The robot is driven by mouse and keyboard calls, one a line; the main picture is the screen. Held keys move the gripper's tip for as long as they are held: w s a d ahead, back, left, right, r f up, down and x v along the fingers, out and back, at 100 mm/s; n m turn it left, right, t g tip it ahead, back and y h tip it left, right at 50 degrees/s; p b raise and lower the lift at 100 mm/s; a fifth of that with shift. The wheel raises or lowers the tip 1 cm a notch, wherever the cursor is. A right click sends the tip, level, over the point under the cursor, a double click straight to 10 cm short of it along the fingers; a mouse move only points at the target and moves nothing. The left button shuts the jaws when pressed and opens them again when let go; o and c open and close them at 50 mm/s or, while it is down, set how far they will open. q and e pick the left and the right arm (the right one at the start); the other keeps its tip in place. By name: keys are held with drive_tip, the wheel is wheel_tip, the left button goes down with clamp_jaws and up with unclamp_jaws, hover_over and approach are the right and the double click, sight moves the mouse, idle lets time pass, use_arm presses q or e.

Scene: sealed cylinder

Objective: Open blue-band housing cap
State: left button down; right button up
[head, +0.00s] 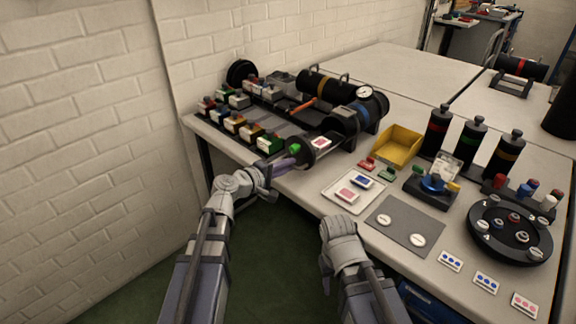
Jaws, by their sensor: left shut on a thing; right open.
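A large black cylinder housing (322,86) lies on its side at the back of the bench, with carry handles on top and a round gauge. In front of the band, a dark round part with a white label (320,143) and a green knob (295,149) reaches toward the bench's front edge; whether this is the cap is unclear. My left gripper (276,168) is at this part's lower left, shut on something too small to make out. My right gripper (338,228) is open and empty, in front of the bench edge.
Several coloured blocks stand in rows (240,123) at the left. A yellow bin (398,146), a white tray (341,203) and a grey mat (390,234) lie to the right. Black canisters (468,141) and a round black turntable (510,258) stand further right. The far bench tops are mostly clear.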

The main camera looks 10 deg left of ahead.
use_arm(q)
drive_tip(key=c, duration=0.9)
unclamp_jaws()
drive_tip(key=p+v, duration=0.1)
drive_tip(key=v, duration=0.6)
drive_tip(key=shift+s+a+p, duration=0.25)
drive_tip(key=shift+s+p, duration=0.1)
drive_tip(key=s+d+f+m+g+y, duration=0.2)
drive_tip(key=s+d+f+m+g, duration=0.7)
drive_tip(key=d+f, duration=0.25)
drive_tip(key=s+a+f+m+g+y, duration=0.2)
drive_tip(key=s+f+m+g+y, duration=0.3)
drive_tip(key=s+y, duration=0.5)
wheel_tip(320, 180, up, 16)
drive_tip(key=t+h+p, duration=0.1)
drive_tip(key=p, duration=1.5)
drive_tip(key=shift+s+m+h, duration=0.3)
drive_tip(key=shift+s, duration=0.15)
drive_tip(key=shift+a, duration=0.1)
